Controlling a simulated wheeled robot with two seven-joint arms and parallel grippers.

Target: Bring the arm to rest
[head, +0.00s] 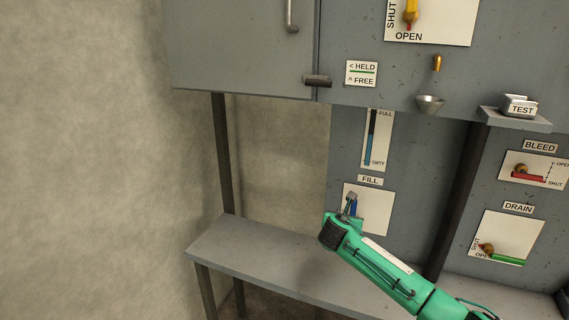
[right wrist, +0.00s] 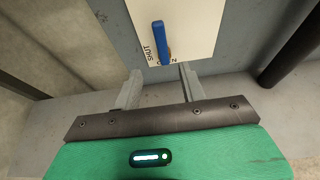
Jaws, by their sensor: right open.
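My right arm (head: 385,270), green, reaches in from the lower right of the head view. Its gripper (head: 350,204) is in front of the white FILL plate (head: 377,207). In the right wrist view the gripper (right wrist: 160,88) is open, its two grey fingers apart with nothing between them. The blue FILL handle (right wrist: 162,42) stands upright in that picture, just beyond the fingertips and apart from them. The plate's SHUT mark is left of the handle and its OPEN mark is below it, partly covered. My left gripper is not in view.
A grey bench (head: 270,265) runs below the arm. The DRAIN plate (head: 507,238) and BLEED plate (head: 536,170) are to the right. A grey cabinet (head: 240,45) with a dark latch (head: 317,80) hangs above. A small metal cup (head: 430,102) sticks out at the upper right.

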